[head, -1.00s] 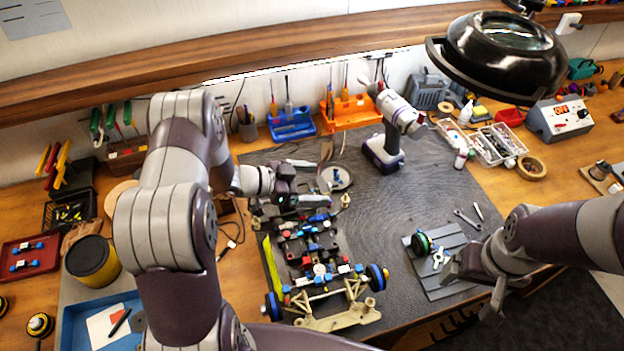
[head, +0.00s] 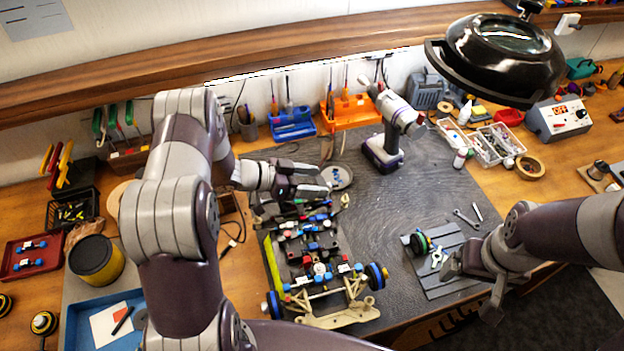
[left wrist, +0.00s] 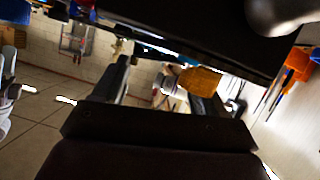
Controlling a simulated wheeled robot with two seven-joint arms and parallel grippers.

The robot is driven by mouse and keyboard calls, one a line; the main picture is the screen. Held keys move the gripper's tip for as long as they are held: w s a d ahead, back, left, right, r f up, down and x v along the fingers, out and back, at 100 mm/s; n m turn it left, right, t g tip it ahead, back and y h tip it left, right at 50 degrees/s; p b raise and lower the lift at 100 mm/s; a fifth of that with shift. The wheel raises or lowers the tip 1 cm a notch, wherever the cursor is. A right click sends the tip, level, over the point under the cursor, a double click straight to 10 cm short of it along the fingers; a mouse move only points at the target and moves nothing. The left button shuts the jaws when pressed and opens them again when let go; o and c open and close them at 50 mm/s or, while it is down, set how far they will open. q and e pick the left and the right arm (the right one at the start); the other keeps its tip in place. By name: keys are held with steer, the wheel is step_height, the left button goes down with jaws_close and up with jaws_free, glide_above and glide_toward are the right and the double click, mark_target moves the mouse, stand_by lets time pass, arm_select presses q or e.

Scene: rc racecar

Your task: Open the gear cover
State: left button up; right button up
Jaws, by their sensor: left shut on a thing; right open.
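The RC car chassis (head: 322,268) lies on the dark mat, with blue and red parts on it and wheels at its near end. My left gripper (head: 322,188) is over the far end of the car, its fingers pointing right. It is shut on a part that its fingers mostly hide, apparently the gear cover; how far the cover is open cannot be told. In the left wrist view a large dark surface (left wrist: 200,28) spans the top, close to the fingers. My right gripper (head: 468,285) is open and empty near the grey slatted tray (head: 448,285).
A round grey dish (head: 337,177) lies just beyond my left gripper. A cordless drill (head: 388,140) stands behind it. A wheel (head: 420,245) sits on the grey tray, with wrenches (head: 467,218) beyond. The mat between car and tray is clear.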

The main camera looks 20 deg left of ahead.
arm_select(q)
steer(key=shift+w+a+r+n+g+h+p, duration=0.2)
steer(key=shift+w+r+n+g+h+p, duration=0.25)
steer(key=shift+n, duration=0.45)
steer(key=shift+w+a+n+g+h, duration=0.15)
steer(key=shift+n+g+h, duration=0.15)
steer(key=shift+n, duration=0.3)
steer(key=shift+w+a+r+n+g+h, duration=0.15)
steer(key=shift+w+n+g+h, duration=0.1)
steer(key=shift+n, duration=0.45)
steer(key=shift+w+a+n+g+h+b, duration=0.25)
steer(key=shift+w+n+h+b, duration=0.25)
steer(key=shift+n+b, duration=0.55)
steer(key=shift+w+a+n+g+h+b, duration=0.15)
steer(key=shift+w+a+n+h+b, duration=0.15)
steer(key=shift+n+h+b, duration=0.65)
steer(key=shift+w+a+n+g+h+b, duration=0.3)
steer(key=shift+n+b, duration=0.55)
steer(key=shift+n, duration=0.45)
steer(key=o, duration=1.1)
steer(key=shift+w, duration=0.1)
steer(key=shift+c, duration=0.2)
